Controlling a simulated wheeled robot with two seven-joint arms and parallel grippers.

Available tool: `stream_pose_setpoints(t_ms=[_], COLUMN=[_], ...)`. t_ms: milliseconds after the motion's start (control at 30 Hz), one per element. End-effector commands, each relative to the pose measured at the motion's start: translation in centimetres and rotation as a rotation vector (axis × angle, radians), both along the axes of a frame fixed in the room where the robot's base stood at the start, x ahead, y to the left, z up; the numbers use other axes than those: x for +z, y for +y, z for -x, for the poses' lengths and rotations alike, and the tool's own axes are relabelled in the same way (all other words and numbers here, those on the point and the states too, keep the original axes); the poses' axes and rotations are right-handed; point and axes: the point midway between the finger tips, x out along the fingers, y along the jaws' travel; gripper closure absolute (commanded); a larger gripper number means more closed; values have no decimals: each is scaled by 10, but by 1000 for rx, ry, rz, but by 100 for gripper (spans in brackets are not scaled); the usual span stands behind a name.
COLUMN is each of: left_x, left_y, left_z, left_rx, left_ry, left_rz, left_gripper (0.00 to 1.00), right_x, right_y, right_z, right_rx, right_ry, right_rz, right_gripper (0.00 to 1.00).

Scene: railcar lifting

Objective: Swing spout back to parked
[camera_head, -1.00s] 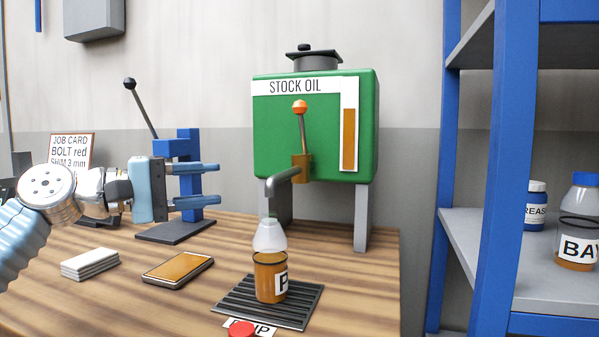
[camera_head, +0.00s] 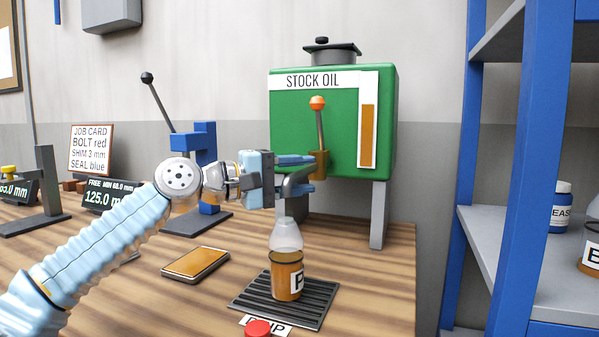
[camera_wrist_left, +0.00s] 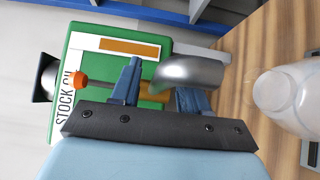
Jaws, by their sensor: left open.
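The green stock oil tank (camera_head: 340,140) stands on grey legs at the back of the bench. Its lever with an orange knob (camera_head: 317,103) stands nearly upright on a brown valve body (camera_head: 318,165). The grey spout (camera_head: 298,180) points out over the bottle; in the left wrist view the spout (camera_wrist_left: 190,76) is a curved grey pipe lying between the finger tips. My left gripper (camera_head: 296,174) is open, with one finger above and one below the spout. Contact cannot be told. A bottle (camera_head: 286,283) of brown oil stands under the spout's end. My right gripper is not in view.
The bottle stands on a slatted drip tray (camera_head: 318,312), with a red button (camera_head: 257,328) in front. A phone-like brown panel (camera_head: 195,263) lies left of it. A blue press (camera_head: 207,150) stands behind my arm. A blue-framed shelf (camera_head: 500,220) is at right.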

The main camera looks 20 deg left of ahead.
Motion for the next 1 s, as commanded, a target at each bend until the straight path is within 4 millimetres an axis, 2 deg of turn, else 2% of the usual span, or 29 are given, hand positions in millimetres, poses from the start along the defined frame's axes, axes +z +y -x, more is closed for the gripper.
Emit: stream_pose_setpoints(t_ms=[233, 533, 1000], left_x=[0, 0, -3], left_y=[-1, 0, -5], left_z=[-1, -1, -1], left_rx=[0, 0, 29], left_ry=[0, 0, 2], left_rz=[0, 0, -4], left_gripper=[55, 100, 100], right_x=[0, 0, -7], right_y=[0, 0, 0], right_z=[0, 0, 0], right_rx=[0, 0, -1], right_ry=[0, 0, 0], right_rz=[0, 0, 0], right_gripper=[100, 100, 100])
